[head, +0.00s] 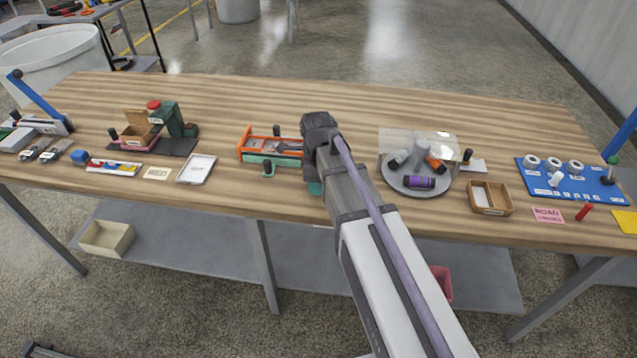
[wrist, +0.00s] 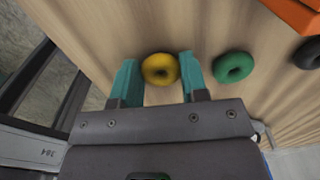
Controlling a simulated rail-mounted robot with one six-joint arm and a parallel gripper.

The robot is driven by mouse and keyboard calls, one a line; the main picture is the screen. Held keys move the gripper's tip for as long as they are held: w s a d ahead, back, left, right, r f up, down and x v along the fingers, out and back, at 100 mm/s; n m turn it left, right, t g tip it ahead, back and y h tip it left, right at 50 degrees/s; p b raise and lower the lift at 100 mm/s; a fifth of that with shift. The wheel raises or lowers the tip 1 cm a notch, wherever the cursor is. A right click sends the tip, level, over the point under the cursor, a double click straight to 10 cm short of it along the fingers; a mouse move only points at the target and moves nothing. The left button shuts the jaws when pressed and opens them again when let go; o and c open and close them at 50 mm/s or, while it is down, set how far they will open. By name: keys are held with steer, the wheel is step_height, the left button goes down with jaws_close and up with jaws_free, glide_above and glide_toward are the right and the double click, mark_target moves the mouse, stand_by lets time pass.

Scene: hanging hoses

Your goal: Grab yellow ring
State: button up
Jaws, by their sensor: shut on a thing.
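The yellow ring (wrist: 160,57) is a round torus between the two teal fingers of my gripper (wrist: 157,59) in the wrist view. My gripper is shut on the ring, with a finger on its left and right sides, over the wooden table. The yellow ring is hidden there by my arm.
A green ring (wrist: 232,57) lies just right of my right finger, with a dark ring (wrist: 309,54) further right.

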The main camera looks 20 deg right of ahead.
step_height(320, 180, up, 10)
steer(key=p, duration=0.9)
steer(key=shift+f, duration=0.15)
